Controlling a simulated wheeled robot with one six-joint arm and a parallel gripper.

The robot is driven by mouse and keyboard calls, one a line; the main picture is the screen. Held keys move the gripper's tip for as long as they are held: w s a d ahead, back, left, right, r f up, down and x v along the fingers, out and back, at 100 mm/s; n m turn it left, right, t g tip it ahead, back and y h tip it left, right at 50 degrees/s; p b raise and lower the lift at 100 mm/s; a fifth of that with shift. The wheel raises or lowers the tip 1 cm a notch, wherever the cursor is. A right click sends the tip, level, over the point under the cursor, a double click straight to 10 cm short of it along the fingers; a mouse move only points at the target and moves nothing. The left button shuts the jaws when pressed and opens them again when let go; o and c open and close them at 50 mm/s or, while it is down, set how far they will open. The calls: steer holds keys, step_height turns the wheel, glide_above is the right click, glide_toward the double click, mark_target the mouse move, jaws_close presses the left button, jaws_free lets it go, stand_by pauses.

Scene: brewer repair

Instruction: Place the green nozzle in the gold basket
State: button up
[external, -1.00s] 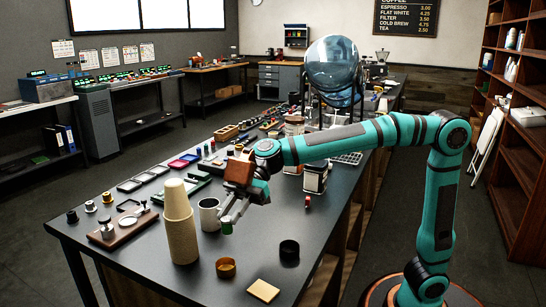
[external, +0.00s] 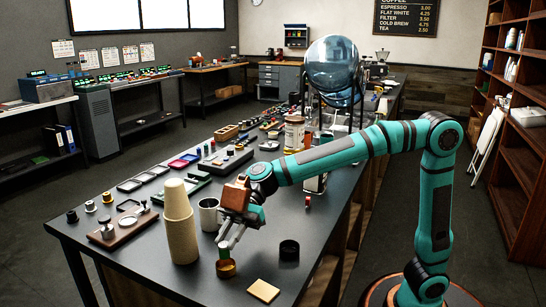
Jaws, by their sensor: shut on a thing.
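The green nozzle (external: 223,251) is small and hangs at the tips of my gripper (external: 229,242), which is shut on it. The gripper points down from the teal arm. The gold basket (external: 226,269) is a small round gold ring-shaped cup on the dark table, right below the nozzle. The nozzle's lower end is at or just above the basket's rim; I cannot tell whether it is inside. The fingers hide part of the nozzle.
A tall stack of paper cups (external: 179,225) stands close on the left, with a white mug (external: 209,215) behind. A black ring (external: 289,250) and a pale yellow pad (external: 263,291) lie to the right. The front table edge is near.

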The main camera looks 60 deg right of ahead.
glide_above(231, 266)
steer(key=shift+w+f, duration=0.1)
steer(key=shift+f, duration=2.1)
steer(key=o, duration=1.1)
steer(key=shift+c, duration=0.2)
step_height(231, 266, up, 7)
